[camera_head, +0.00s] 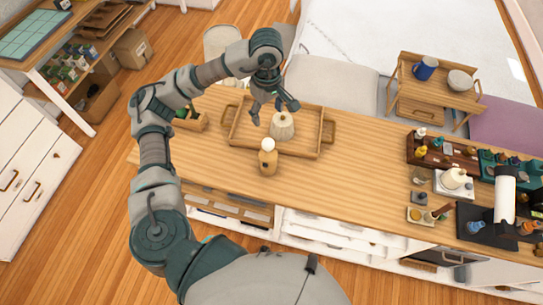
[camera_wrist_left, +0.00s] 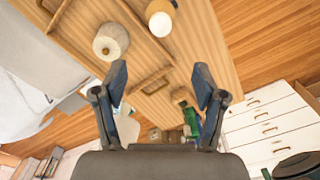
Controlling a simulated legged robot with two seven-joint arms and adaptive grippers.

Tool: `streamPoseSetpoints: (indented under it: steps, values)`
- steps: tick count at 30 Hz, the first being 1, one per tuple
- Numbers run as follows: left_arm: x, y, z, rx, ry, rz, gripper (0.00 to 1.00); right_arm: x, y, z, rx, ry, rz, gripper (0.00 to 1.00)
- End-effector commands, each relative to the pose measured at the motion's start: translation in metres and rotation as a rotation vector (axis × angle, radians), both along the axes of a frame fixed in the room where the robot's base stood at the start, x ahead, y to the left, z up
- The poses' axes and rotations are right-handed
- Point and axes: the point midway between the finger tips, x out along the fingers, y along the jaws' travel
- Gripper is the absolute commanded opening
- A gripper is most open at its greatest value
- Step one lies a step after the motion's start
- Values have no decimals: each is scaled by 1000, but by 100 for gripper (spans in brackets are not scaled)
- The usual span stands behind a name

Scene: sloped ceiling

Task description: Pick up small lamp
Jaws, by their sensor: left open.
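A small lamp-like object (camera_head: 268,157) with a white round top and a wooden body stands upright on the wooden counter, just in front of the tray. It also shows at the top of the left wrist view (camera_wrist_left: 160,17). A pale ribbed object with a small knob (camera_head: 282,126) stands in the wooden tray (camera_head: 240,137); it shows at the upper left of the left wrist view (camera_wrist_left: 110,41). My left gripper (camera_head: 273,108) is open and empty above the tray, apart from both objects. My right gripper is in neither view.
A wooden box with green items (camera_head: 189,121) stands left of the tray. The counter (camera_head: 350,180) is clear right of the tray up to bottles and dark racks (camera_head: 440,150). A small wooden stand (camera_head: 435,95) holds a blue mug (camera_head: 425,68) and a bowl (camera_head: 460,80).

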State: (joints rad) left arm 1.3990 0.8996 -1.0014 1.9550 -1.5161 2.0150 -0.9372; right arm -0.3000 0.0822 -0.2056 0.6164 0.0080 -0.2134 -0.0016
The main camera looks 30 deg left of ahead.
Motion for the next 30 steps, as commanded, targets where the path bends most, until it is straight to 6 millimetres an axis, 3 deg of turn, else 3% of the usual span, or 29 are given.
streamPoseSetpoints:
  steps: [3,10,19,27,30]
  values:
    - [-1,-1,-31,0,8,-2,71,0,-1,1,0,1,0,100]
    - [-1,1,-79,-3,5,-1,71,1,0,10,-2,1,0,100]
    - [-1,1,-106,-5,4,-1,71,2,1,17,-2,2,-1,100]
    - [-3,1,-144,-5,3,-2,71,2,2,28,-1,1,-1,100]
    - [-2,1,-149,-5,1,-2,71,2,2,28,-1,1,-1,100]
